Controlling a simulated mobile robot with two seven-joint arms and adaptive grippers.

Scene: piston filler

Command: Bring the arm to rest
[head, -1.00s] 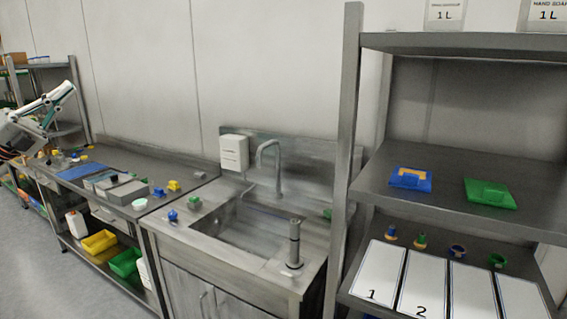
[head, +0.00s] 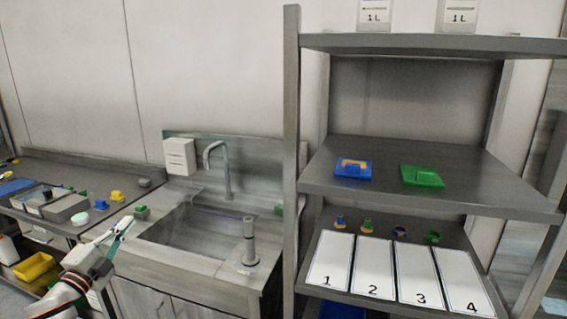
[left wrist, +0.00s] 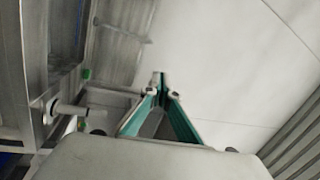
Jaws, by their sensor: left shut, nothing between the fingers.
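My left gripper (head: 124,224) shows in the head view at the lower left, in front of the left edge of the sink unit. Its teal fingers point up and to the right and are shut with nothing between them. In the left wrist view the same gripper (left wrist: 160,82) has its fingertips together, with the pale wall behind them. My left arm comes in from the bottom left. My right gripper is in neither view.
The steel sink (head: 190,235) with its faucet (head: 218,165) is beside the gripper. A workbench (head: 60,170) with small coloured parts is at left. A shelf rack (head: 420,188) at right holds blue (head: 352,170) and green (head: 422,177) pieces and numbered white cards (head: 372,270).

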